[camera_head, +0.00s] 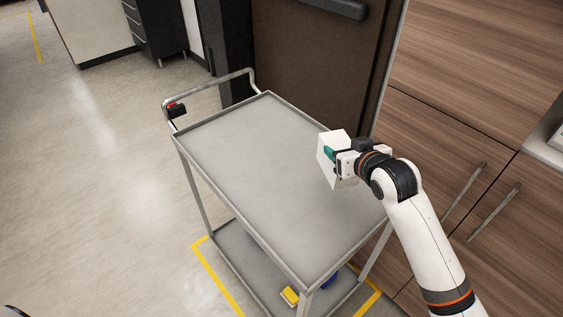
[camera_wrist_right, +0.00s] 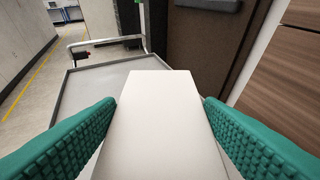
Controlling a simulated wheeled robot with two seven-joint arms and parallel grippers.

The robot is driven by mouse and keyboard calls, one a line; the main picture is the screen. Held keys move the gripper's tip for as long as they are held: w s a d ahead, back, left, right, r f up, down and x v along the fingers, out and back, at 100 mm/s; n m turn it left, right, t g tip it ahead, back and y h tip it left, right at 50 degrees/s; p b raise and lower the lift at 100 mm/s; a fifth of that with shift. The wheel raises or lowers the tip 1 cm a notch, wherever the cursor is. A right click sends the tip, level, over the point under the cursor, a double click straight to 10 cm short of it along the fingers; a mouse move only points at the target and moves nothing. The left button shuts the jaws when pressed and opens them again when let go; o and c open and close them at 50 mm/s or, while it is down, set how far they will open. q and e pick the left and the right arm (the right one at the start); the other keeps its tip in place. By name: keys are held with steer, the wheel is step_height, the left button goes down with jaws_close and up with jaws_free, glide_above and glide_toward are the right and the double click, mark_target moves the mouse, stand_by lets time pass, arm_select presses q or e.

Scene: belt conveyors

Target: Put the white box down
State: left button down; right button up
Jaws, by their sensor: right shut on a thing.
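The white box (camera_head: 327,158) is in my right gripper (camera_head: 334,156), over the right part of the grey cart's top shelf (camera_head: 250,150). In the right wrist view the white box (camera_wrist_right: 160,125) fills the space between the green ribbed fingers of my right gripper (camera_wrist_right: 160,128), one on each side. I cannot tell for sure whether the box touches the shelf. My left gripper does not show.
The cart's top shelf is otherwise bare, with a raised rim and a push handle (camera_head: 207,88) at the far end. A yellow object (camera_head: 290,295) and a blue object (camera_head: 331,279) are low on the cart. Wooden cabinets (camera_head: 480,90) stand close on the right.

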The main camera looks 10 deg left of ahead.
steer(key=shift+n+y, duration=0.3)
steer(key=f, duration=0.5)
steer(key=a+f+p, duration=0.1)
steer(key=f, duration=0.2)
steer(key=shift+w+f, duration=0.1)
steer(key=shift+f, duration=0.1)
step_height(320, 180, down, 4)
steer(key=shift+f+p, duration=0.15)
steer(key=shift+p, duration=0.15)
steer(key=shift+f, duration=0.15)
steer(key=o, duration=1.2)
